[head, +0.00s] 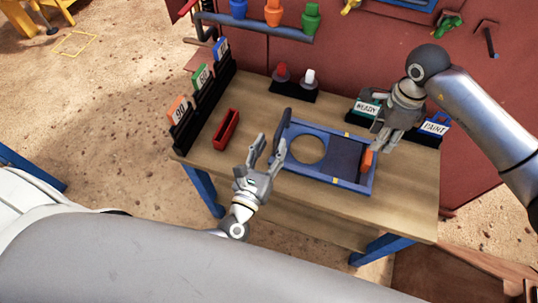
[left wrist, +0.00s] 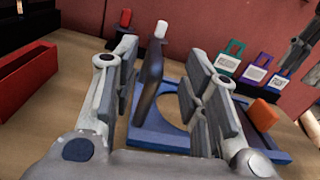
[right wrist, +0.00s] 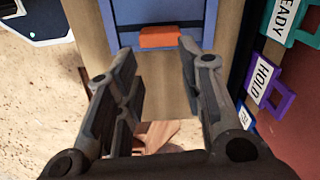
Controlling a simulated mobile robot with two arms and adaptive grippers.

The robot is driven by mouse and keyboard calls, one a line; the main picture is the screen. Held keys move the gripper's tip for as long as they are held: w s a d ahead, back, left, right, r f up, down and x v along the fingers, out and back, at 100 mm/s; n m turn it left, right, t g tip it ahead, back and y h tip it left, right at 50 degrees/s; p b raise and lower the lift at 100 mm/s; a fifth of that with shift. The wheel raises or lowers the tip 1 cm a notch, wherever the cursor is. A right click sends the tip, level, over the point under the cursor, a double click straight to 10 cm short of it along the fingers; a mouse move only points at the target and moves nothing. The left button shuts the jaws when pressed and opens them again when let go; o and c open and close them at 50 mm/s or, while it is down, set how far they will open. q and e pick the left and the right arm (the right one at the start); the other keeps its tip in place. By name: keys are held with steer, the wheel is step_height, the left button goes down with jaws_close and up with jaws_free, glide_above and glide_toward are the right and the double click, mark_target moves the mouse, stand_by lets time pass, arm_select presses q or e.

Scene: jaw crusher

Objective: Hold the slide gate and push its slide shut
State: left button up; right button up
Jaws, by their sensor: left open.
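The slide gate is a blue frame (head: 318,178) lying on the table, with its round hole (head: 308,150) uncovered. Its dark slide (head: 343,157) sits right of the hole, with an orange tab (head: 367,160) at its right end. A dark upright handle (head: 282,128) stands at the frame's left end. My left gripper (head: 267,149) is open at that end; in the left wrist view the handle (left wrist: 149,85) stands between its spread fingers, with no grip visible. My right gripper (head: 384,147) is open above the gate's right end; the orange tab (right wrist: 158,37) lies beyond its fingertips.
A red tray (head: 226,130) and a rack of labelled tags (head: 200,78) are on the table's left. A stand with red and white knobs (head: 295,82) is at the back. Labelled tags (head: 434,127) stand behind the right gripper. The wooden table's (head: 245,110) front is clear.

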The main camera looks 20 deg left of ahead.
mark_target(369, 156)
arm_select(q)
steer(key=shift+s+d+f+n+y, duration=0.1)
steer(key=shift+s+f+n+y, duration=0.2)
steer(key=shift+s+f+n, duration=0.35)
steer(key=w, duration=1)
steer(key=shift+w+d+f, duration=0.15)
steer(key=shift+w, duration=0.15)
jaws_close()
arm_select(e)
steer(key=o, duration=0.9)
steer(key=shift+r+m, duration=0.5)
steer(key=shift+m, duration=0.3)
arm_select(q)
steer(key=shift+s+f+g, duration=0.15)
steer(key=shift+f+g, duration=0.05)
steer(key=shift+g, duration=0.1)
arm_select(e)
step_height(369, 156, down, 12)
steer(key=shift+r, duration=0.1)
